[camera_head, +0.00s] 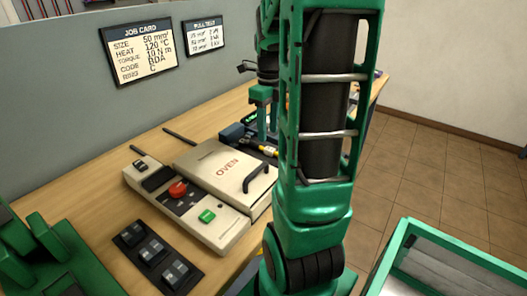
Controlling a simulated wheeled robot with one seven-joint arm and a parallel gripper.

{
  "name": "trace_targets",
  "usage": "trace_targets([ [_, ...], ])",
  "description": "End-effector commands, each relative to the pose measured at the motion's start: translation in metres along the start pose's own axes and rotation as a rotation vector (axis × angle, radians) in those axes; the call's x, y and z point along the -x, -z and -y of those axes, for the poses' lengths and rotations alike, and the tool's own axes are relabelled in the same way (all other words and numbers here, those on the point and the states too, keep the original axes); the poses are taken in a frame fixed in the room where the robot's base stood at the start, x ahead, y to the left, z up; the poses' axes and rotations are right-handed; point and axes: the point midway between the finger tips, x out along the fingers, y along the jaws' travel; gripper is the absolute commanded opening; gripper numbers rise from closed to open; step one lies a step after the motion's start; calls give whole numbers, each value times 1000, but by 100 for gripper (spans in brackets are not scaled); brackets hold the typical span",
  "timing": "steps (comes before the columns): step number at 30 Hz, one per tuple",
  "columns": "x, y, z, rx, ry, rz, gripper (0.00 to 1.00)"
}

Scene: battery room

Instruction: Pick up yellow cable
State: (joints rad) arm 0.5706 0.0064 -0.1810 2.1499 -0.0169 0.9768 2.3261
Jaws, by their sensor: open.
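A small yellow piece (268,150), which seems to be part of the yellow cable, lies on the bench behind the oven, with dark parts on both sides of it. Its right end is hidden behind my arm. My gripper (267,137) points down just above and beside the yellow piece.
The white oven (222,172) with a black handle stands in front of the cable. A control box (184,202) with red and green switches sits beside it. Small black blocks (152,252) lie nearer. A job card (139,50) hangs on the grey partition.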

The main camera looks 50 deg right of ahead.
Motion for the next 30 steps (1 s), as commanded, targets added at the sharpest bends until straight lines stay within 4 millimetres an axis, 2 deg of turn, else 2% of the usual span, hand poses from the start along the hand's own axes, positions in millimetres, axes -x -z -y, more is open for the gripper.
trace_targets([
  [8,-20,0,2,0,-1,-1,41],
  [18,-62,-1,6,0,-2,-1,41],
  [27,-66,-1,6,0,0,1,41],
  [30,-66,-1,6,0,0,1,17],
])
